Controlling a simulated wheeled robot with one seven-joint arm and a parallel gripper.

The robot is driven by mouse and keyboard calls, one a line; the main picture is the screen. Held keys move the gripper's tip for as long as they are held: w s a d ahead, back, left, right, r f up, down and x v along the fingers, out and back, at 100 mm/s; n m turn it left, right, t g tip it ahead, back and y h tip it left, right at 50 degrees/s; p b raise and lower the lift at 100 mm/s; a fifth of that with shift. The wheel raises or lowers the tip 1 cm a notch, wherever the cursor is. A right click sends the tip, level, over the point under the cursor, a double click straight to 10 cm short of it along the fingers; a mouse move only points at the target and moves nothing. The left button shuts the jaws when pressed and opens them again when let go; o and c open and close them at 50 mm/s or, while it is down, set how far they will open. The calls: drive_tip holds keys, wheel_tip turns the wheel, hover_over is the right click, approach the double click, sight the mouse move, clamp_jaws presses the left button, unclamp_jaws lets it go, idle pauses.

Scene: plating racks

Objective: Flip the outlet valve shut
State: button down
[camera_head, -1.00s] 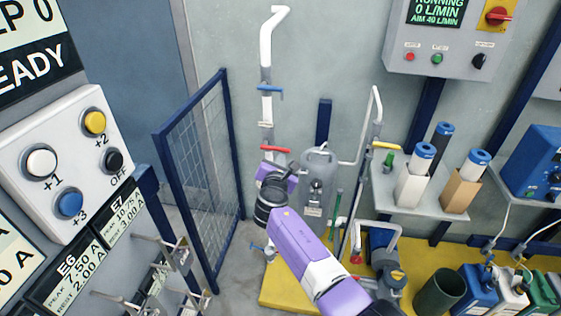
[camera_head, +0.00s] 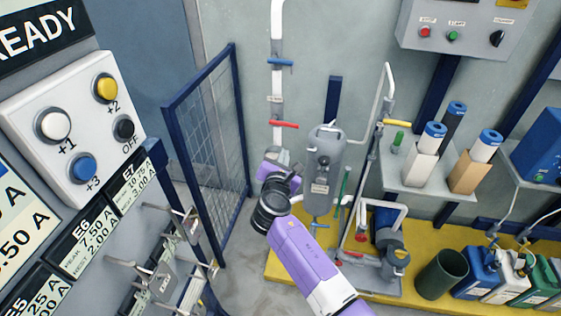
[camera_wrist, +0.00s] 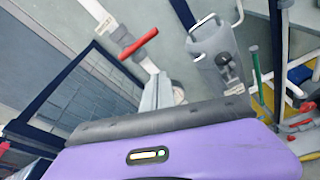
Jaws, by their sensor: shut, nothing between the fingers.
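Several lever valves show in the head view, and their labels are too small to read, so I cannot tell which is the outlet valve. A red lever (camera_head: 284,124) sticks out sideways from the white upright pipe (camera_head: 277,92); it also shows in the wrist view (camera_wrist: 138,44). A blue lever (camera_head: 280,62) sits higher on that pipe. A yellow lever (camera_head: 397,123) is on the thin pipe at right. A small blue handle (camera_head: 319,224) is below the grey tank (camera_head: 325,165). My gripper (camera_head: 279,156) is shut and empty, just below the red lever, apart from it in the wrist view (camera_wrist: 160,92).
A blue mesh fence (camera_head: 207,130) stands left of the pipe. The button panel (camera_head: 75,125) fills the left front. A pump and pipework (camera_head: 385,255) stand on the yellow platform (camera_head: 285,268). A shelf with filter cartridges (camera_head: 425,185) is at right.

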drive_tip(key=v, duration=0.4)
drive_tip(key=shift+a, duration=0.2)
idle(0.4)
